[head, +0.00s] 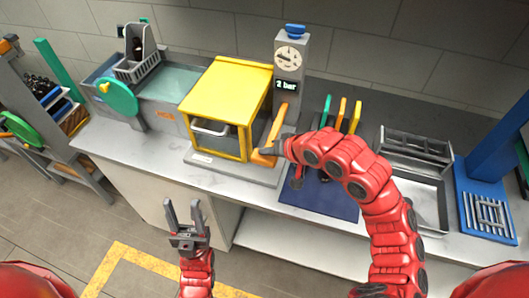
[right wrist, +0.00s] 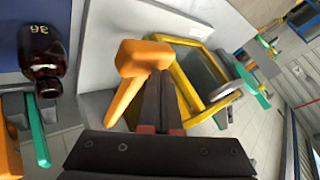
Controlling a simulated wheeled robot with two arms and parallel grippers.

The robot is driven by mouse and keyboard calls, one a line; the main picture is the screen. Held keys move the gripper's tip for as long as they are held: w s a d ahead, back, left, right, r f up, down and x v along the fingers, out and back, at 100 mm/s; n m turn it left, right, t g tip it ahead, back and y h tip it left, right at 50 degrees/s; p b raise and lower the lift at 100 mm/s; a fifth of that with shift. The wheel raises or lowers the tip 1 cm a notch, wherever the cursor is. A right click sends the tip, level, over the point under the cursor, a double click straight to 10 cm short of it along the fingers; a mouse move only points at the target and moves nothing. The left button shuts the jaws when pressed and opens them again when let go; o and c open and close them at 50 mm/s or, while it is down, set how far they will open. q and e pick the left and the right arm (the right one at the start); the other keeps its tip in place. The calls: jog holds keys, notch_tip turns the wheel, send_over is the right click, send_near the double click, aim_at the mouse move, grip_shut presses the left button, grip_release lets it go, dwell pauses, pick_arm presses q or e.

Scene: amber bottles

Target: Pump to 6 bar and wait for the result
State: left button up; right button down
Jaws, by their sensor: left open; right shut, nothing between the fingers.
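The orange pump lever (head: 279,127) slopes down in front of the column. My right gripper (head: 281,147) is shut and empty at the lever's lower end; the right wrist view shows its fingertips (right wrist: 160,80) at the orange handle (right wrist: 146,57), apparently touching. My left gripper (head: 186,226) is open and empty before the bench.
A brown bottle marked 36 (right wrist: 42,62) appears in the right wrist view. Green, orange and yellow handles (head: 342,112) stand behind my right arm, near a blue mat (head: 325,198). A grey rack (head: 416,147) and a blue stand (head: 484,205) are at right; a water basin (head: 180,83) at left.

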aim_at(269, 159)
jog(key=shift+f+b, duration=1.05)
jog(key=shift+f, duration=0.95)
dwell(1.3)
jog(key=shift+r, duration=0.15)
dwell(0.5)
jog(key=shift+r+p, duration=2.15)
jog(key=shift+r, duration=0.8)
jog(key=shift+r, duration=0.1)
notch_tip(269, 159, up, 5)
jog(key=p, duration=0.3)
